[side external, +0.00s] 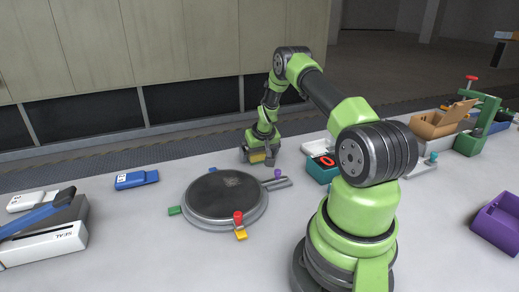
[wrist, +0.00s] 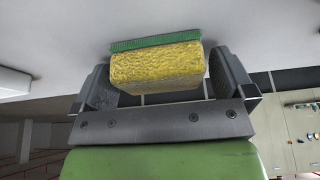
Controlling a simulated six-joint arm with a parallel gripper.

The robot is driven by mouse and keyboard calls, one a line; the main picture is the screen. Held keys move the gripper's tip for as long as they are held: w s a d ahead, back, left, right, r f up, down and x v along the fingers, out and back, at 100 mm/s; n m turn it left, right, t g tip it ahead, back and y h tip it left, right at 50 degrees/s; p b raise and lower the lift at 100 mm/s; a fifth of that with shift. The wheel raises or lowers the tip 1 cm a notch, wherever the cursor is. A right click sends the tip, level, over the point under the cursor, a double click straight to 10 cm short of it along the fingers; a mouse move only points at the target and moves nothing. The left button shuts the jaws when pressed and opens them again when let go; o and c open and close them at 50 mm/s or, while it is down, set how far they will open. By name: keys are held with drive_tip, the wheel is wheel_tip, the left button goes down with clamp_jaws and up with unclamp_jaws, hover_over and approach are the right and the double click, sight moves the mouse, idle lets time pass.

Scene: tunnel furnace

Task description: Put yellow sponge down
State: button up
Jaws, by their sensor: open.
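The yellow sponge (wrist: 158,67) has a green scouring side (wrist: 155,42). In the wrist view it sits between the two fingers of my gripper (wrist: 165,80), with the green side against the pale table. A small gap shows on each side of it, so the gripper is open around it. In the side view my gripper (side external: 260,154) points down at the table, behind the round plate, and a bit of the yellow sponge (side external: 257,157) shows between its fingers. Most of the sponge is hidden there.
A round dark plate (side external: 226,195) with coloured tabs lies in front of my gripper. A blue device (side external: 136,179) lies left. A teal box with a red ring (side external: 322,167) stands right. A cardboard box (side external: 443,120) and purple bin (side external: 497,222) are farther right.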

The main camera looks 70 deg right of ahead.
drive_tip(key=v, duration=1.2)
drive_tip(key=w+a+r+n+t, duration=0.1)
drive_tip(key=w+a+r+t, duration=0.15)
drive_tip(key=a+r, duration=0.85)
drive_tip(key=s+a+r+n+y, duration=0.1)
drive_tip(key=s+a+r+y, duration=0.1)
drive_tip(key=a+r, duration=0.55)
drive_tip(key=s+a+r+n+t+y, duration=0.1)
drive_tip(key=s+a+n+y, duration=0.2)
drive_tip(key=s+a, duration=0.9)
drive_tip(key=shift+s+a, duration=0.3)
drive_tip(key=shift+a, duration=0.8)
drive_tip(key=shift+r+t, duration=0.1)
drive_tip(key=shift+t, duration=0.15)
